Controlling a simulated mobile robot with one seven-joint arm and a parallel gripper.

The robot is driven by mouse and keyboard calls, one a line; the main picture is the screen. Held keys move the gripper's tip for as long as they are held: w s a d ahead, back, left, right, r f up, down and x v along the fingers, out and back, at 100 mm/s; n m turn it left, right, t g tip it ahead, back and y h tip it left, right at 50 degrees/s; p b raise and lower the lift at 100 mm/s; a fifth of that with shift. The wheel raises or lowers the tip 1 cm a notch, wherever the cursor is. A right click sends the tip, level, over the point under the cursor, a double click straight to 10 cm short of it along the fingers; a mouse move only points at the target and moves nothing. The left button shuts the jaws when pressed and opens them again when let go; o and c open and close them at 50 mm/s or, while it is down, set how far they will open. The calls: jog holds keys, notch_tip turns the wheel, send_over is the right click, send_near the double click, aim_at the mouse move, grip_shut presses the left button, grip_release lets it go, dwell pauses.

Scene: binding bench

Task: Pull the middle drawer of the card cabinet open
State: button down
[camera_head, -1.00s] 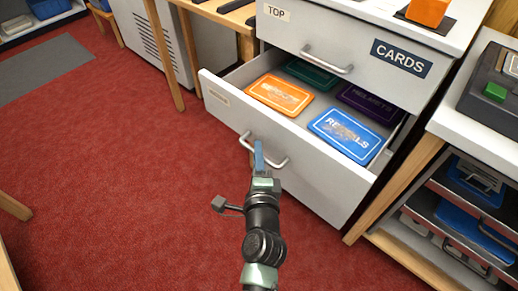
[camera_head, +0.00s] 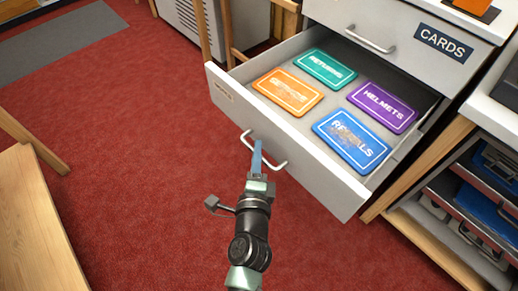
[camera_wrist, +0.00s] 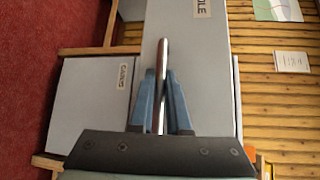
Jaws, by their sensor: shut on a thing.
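The middle drawer (camera_head: 300,157) of the white card cabinet (camera_head: 385,52) stands well out from the cabinet in the head view. Four-sided flat signs lie in it: orange (camera_head: 288,91), green (camera_head: 325,68), purple (camera_head: 382,106) and blue (camera_head: 350,140). My gripper (camera_head: 257,160) is at the drawer's bar handle (camera_head: 277,163). In the wrist view the blue fingers of my gripper (camera_wrist: 160,105) are shut around the handle bar (camera_wrist: 161,70), one on each side. The drawer front (camera_wrist: 205,75) with part of a label shows there too. The drawer above is shut.
A wooden bench or table edge (camera_head: 35,225) stands at the lower left. A wooden-framed rack with trays (camera_head: 480,195) stands close on the right. Red carpet (camera_head: 150,150) lies open to the left of the drawer.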

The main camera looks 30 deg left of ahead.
jog(key=c, duration=0.9)
grip_release()
jog(key=shift+b+v, duration=0.95)
jog(key=shift+v, duration=5.55)
